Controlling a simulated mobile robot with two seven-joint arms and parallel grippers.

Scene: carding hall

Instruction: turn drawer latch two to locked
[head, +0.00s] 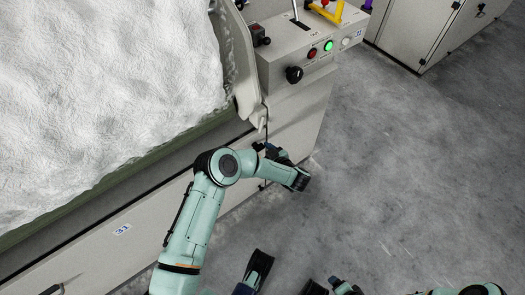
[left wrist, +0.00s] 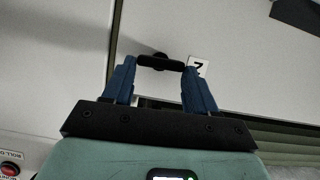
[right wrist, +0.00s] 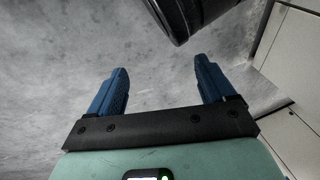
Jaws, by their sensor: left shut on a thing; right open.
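Drawer latch two is a small black bar handle (left wrist: 148,62) on the pale drawer front (left wrist: 220,35), beside a white label (left wrist: 198,66) with a dark 2. In the left wrist view the bar lies nearly level across the picture. My left gripper (left wrist: 160,65) is shut on it, one blue finger at each end. My right gripper (right wrist: 160,72) is open and empty above the grey floor.
A control box (head: 298,50) with a black knob (head: 294,75) and red and green buttons stands above my left gripper. White fibre (head: 100,80) fills the machine at left. Another label (head: 122,229) sits on the front. The grey floor (head: 400,170) at right is clear.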

